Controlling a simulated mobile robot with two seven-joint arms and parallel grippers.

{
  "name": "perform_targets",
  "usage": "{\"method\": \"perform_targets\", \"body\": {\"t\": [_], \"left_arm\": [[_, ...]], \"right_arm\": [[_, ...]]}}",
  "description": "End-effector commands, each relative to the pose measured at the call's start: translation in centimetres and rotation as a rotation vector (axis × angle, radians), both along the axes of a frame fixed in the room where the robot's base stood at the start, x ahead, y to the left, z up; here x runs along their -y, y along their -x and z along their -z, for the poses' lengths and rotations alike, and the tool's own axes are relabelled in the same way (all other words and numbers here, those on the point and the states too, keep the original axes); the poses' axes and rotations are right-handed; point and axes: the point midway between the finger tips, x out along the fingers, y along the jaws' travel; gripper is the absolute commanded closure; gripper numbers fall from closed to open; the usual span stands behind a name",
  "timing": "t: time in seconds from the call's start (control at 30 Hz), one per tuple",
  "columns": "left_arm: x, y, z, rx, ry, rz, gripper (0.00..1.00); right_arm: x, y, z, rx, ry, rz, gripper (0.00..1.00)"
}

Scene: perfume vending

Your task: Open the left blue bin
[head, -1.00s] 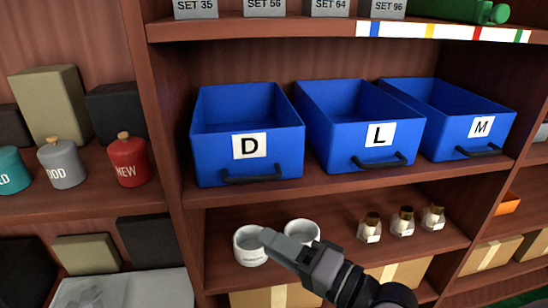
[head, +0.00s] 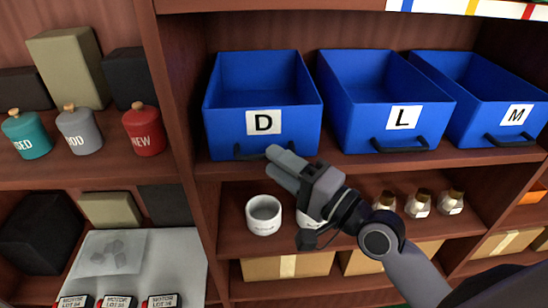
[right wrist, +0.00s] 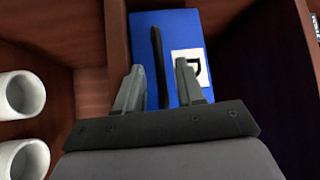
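The left blue bin (head: 222,118), labelled D, stands on the middle shelf with its dark handle (head: 245,153) low on its front. In the right wrist view, my right gripper (right wrist: 159,75) is open, with the fingers apart. The bin's blue front (right wrist: 178,22) is ahead, and the dark handle (right wrist: 158,55) appears between the fingers. I cannot tell whether the fingers touch it. My left gripper is not in view.
Blue bins L (head: 350,119) and M (head: 484,124) stand to the right on the same shelf. Below are a white cup (head: 263,215), a second cup partly behind my arm, and small bottles (head: 418,205). A wooden upright (head: 178,90) borders the bins' left side.

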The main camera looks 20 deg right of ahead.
Motion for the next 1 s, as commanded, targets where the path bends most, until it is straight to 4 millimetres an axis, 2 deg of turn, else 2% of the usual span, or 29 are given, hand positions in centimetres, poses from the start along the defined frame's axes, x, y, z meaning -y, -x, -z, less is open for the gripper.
{"method": "perform_targets", "body": {"t": [0.2, 0.5, 0.53, 0.63, 1.0], "left_arm": [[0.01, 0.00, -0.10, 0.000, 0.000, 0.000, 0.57], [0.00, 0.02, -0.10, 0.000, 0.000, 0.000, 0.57], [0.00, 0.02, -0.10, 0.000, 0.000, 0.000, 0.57], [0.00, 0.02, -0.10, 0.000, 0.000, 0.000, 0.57], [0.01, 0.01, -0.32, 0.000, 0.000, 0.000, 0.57]], "right_arm": [[-0.77, -1.29, -0.17, -0.001, 0.000, -0.001, 0.62], [-0.86, -1.44, -0.18, -0.001, 0.001, -0.001, 0.62], [-0.86, -1.43, -0.18, -0.001, 0.001, -0.001, 0.68], [-0.85, -1.43, -0.18, -0.001, 0.001, -0.001, 1.00], [-0.90, -1.18, -0.18, -0.002, 0.000, -0.001, 1.00]]}}
